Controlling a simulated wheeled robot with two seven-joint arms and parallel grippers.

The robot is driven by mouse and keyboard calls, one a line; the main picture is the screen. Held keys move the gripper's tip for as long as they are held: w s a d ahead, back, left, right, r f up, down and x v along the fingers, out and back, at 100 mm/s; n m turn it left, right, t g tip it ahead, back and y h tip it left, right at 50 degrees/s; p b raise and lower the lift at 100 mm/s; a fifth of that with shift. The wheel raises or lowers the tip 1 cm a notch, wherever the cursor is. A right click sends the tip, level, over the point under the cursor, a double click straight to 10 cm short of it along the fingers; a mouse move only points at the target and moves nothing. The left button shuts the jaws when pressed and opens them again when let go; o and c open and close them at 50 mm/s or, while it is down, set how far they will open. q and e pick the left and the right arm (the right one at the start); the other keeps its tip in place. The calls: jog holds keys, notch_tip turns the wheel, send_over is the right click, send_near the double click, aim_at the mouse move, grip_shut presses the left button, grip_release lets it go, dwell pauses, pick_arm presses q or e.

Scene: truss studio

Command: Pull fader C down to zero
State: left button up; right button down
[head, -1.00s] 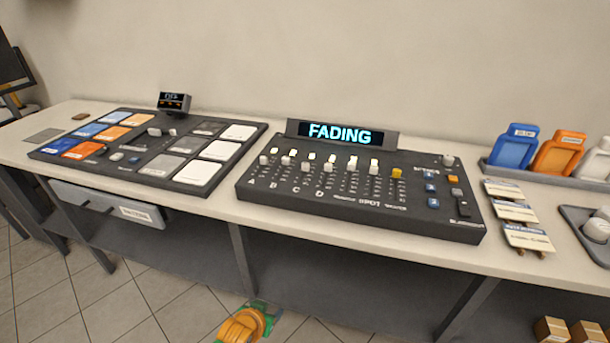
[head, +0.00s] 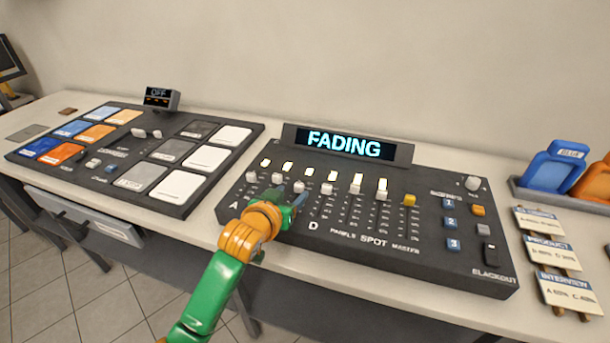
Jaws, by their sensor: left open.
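The lighting console (head: 450,275) is a dark panel with a row of faders and a screen (head: 344,144) reading "FADING". Fader C, by its place third in the row, has a white cap (head: 299,187) just beyond my left gripper (head: 289,194). My left gripper is open, its dark fingertips low over the row, close to that cap; I cannot tell whether they touch it. The orange and green wrist hides the B and C letters and the lower part of those slots. The A and D letters show. My right gripper is not in view.
A second dark panel (head: 118,186) with coloured and white pads stands to the left. Printed cards (head: 545,252) lie beside the console. Other white caps and a yellow cap (head: 409,199) flank fader C.

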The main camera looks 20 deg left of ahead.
aim_at(298, 187)
pick_arm(q)
jog(key=shift+x, duration=2.75)
jog(key=shift+s, duration=0.15)
grip_shut()
